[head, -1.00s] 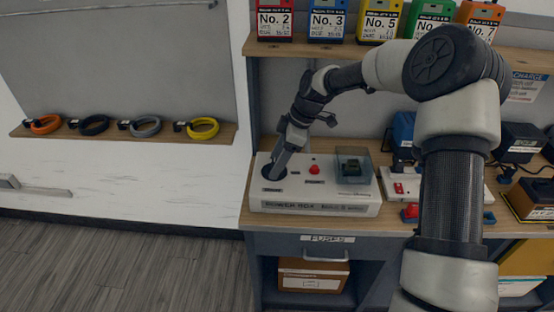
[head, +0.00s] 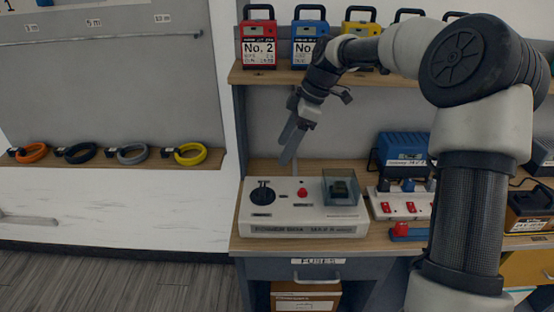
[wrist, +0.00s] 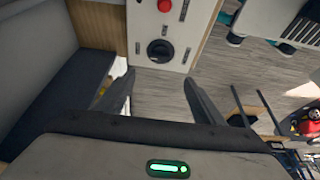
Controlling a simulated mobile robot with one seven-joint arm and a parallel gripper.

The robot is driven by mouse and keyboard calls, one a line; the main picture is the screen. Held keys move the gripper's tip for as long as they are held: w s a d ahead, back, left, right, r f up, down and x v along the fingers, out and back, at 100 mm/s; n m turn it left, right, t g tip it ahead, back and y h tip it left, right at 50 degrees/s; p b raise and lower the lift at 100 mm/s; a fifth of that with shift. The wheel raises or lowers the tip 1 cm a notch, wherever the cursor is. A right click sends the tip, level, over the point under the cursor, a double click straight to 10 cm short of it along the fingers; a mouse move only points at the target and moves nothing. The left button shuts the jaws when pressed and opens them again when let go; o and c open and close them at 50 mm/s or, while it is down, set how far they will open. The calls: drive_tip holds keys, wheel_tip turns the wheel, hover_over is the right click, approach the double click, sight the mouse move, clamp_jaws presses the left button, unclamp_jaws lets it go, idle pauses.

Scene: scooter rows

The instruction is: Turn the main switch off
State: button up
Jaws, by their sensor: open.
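The power box (head: 310,229) is a pale box on the wooden bench. The main switch, a black round rotary knob (head: 263,192), sits on the left of its top; its on or off position is too small to read. The knob also shows in the wrist view (wrist: 160,50), beyond and between my fingers. My gripper (head: 287,158) is open and empty, up and to the right of the knob, not touching it. In the wrist view, my gripper (wrist: 158,80) has its two fingers well apart.
A red button (head: 302,193) and a clear-covered part (head: 342,189) share the box top. A power strip (head: 405,204) with red switches stands to the right. A shelf (head: 275,77) with numbered packs hangs above. Cable coils (head: 130,154) lie on the left ledge.

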drive_tip(key=shift+v, duration=1.15)
drive_tip(key=s+d+r+m+t+h+p, duration=0.2)
drive_tip(key=s+d+r+m+p, duration=0.25)
drive_tip(key=s+r+m, duration=0.45)
drive_tip(key=s+d+r+m+t+h+p, duration=0.1)
drive_tip(key=s+d+r+m+t+p, duration=0.15)
drive_tip(key=s+d+r+m, duration=0.65)
drive_tip(key=s+a+f+t+h+p, duration=0.1)
drive_tip(key=s+a+p, duration=0.2)
drive_tip(key=s, duration=1)
drive_tip(key=shift+s+a, duration=0.25)
drive_tip(key=shift+a, duration=0.35)
